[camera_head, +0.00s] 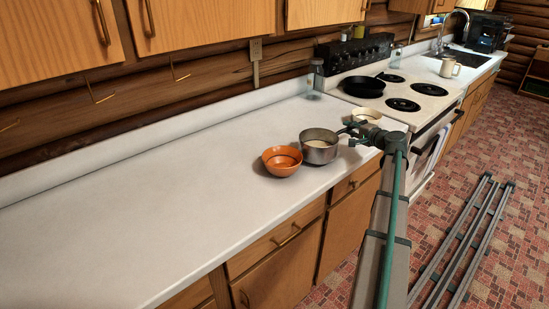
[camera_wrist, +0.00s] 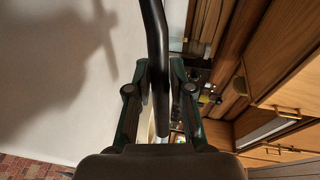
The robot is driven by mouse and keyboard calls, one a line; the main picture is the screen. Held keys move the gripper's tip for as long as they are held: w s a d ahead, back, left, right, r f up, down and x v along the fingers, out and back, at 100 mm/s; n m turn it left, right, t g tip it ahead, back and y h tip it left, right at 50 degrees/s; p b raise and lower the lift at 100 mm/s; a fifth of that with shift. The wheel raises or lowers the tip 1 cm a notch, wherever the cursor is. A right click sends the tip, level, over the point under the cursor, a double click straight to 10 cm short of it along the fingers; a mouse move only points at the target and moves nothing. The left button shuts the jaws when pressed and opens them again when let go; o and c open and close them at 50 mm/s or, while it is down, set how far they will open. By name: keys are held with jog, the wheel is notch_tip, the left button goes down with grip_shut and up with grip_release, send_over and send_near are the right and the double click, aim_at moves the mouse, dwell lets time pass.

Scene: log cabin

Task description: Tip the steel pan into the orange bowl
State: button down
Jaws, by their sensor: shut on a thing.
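The steel pan (camera_head: 320,152) is at the counter's front part in the head view, roughly level, with something pale inside. The orange bowl (camera_head: 282,168) stands upright on the counter just left of the pan; its inside looks orange with no clear contents. My gripper (camera_head: 359,133) is right of the pan, shut on its dark handle. In the wrist view the black handle (camera_wrist: 157,60) runs between the two fingers of my gripper (camera_wrist: 160,75). The pan's body and the bowl do not show clearly there. I cannot tell whether the pan touches the counter.
A pale bowl (camera_head: 366,113) stands behind my gripper, near the stove (camera_head: 400,90). A black skillet (camera_head: 362,86) sits on the stove. A small jar (camera_head: 317,74) stands at the back of the counter. The white counter (camera_head: 150,195) is clear to the left.

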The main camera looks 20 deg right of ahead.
jog(key=shift+n+h, duration=0.3)
jog(key=shift+n, duration=0.6)
jog(key=shift+s+a+r+p, duration=0.1)
jog(key=shift+a+r+p, duration=0.25)
jog(key=shift+r+p, duration=0.95)
jog(key=shift+a+r+p, duration=0.35)
jog(key=shift+a+r, duration=0.05)
jog(key=shift+r, duration=1.85)
jog(key=shift+s+a+r+p, duration=0.1)
jog(key=shift+a+r+p, duration=0.25)
jog(key=shift+r+p, duration=0.95)
jog(key=a+r+n+h+p, duration=0.1)
jog(key=a+r+n, duration=0.4)
jog(key=a+r, duration=0.5)
jog(key=shift+s+a+r+n+t+h, duration=0.3)
jog(key=shift+s+a+r+n+t, duration=0.15)
jog(key=shift+a, duration=0.25)
jog(key=shift+a, duration=0.15)
jog(key=shift+a+r, duration=0.1)
jog(key=shift+a, duration=0.1)
jog(key=shift+s+a+r+n, duration=0.1)
jog(key=shift+a+r+n, duration=0.05)
jog(key=shift+a+n, duration=0.2)
jog(key=shift+a+r, duration=0.1)
jog(key=shift+a, duration=0.1)
